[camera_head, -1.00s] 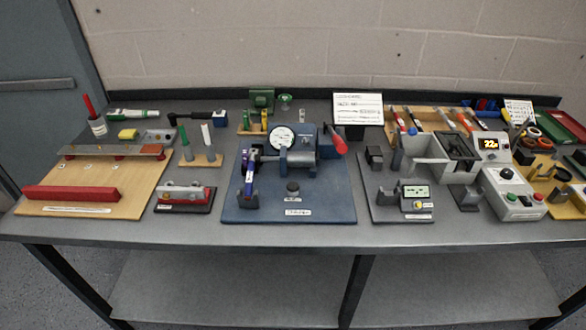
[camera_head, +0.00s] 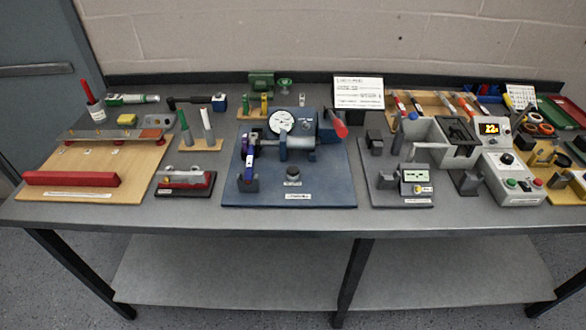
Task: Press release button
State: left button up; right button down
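A blue base plate (camera_head: 325,186) in the middle of the bench carries a machine with a round white dial (camera_head: 281,121) and a red-tipped lever (camera_head: 337,123). A short dark round knob or button (camera_head: 293,174) stands near the plate's front, with a small label by it too small to read. A grey control box (camera_head: 512,182) at the right has a green button (camera_head: 511,183) and a red button (camera_head: 537,185). I cannot tell from the labels which one is the release button. Neither of my grippers shows in the head view.
The metal bench (camera_head: 330,221) has a bare front strip. A wooden board with a red bar (camera_head: 71,179) lies at the left. A dark plate with a small meter (camera_head: 415,182) stands right of the machine. Tools and a lit display (camera_head: 490,129) crowd the right side.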

aim_at(292, 170)
jog(key=i+l+u, duration=0.1)
jog(key=l+u, duration=0.3)
jog(key=l, duration=0.35)
jog(key=l+u, duration=0.35)
jog(key=l, duration=0.4)
